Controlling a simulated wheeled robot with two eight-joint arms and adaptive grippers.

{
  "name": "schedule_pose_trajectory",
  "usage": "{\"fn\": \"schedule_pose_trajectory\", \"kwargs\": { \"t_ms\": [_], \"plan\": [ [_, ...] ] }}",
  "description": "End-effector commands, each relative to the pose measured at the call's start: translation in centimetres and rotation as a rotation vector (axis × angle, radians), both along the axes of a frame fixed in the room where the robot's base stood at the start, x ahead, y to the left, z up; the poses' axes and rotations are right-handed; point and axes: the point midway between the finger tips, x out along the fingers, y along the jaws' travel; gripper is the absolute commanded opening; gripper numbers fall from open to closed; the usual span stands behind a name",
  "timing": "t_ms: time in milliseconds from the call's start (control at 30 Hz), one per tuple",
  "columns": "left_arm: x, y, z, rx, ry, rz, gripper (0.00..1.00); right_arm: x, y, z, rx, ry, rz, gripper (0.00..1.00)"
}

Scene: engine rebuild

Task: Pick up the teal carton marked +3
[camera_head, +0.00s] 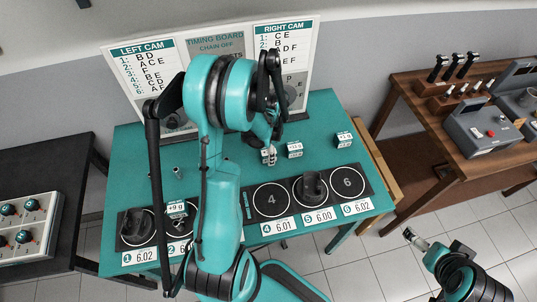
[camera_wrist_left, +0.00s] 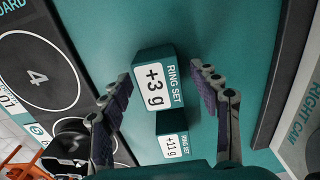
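The teal carton marked +3 g (camera_wrist_left: 155,88), with a white label reading RING SET, stands on the teal table. In the left wrist view it lies between the two spread fingers of my left gripper (camera_wrist_left: 161,78), with gaps on both sides.
A timing board (camera_head: 215,45) stands along the back. A black strip with numbered circles (camera_head: 270,200) runs along the front, with dark parts on some circles. A +9 g carton (camera_head: 177,209) is at the left. A wooden bench (camera_head: 405,100) stands at the right.

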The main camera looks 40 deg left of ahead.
Motion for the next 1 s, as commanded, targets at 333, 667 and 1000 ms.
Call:
{"fn": "schedule_pose_trajectory", "kwargs": {
  "t_ms": [333,667,1000],
  "plan": [
    [0.0,0.0,0.0,0.000,0.000,0.000,0.08,0.0,0.0,0.0,0.000,0.000,0.000,1.00],
    [0.0,0.0,1.0,0.000,0.000,0.000,0.08,0.0,0.0,0.3,0.000,0.000,0.000,1.00],
    [0.4,-3.0,6.0,0.000,0.000,-0.006,0.08,0.0,0.0,1.9,0.000,0.000,0.000,1.00]
  ]
}}
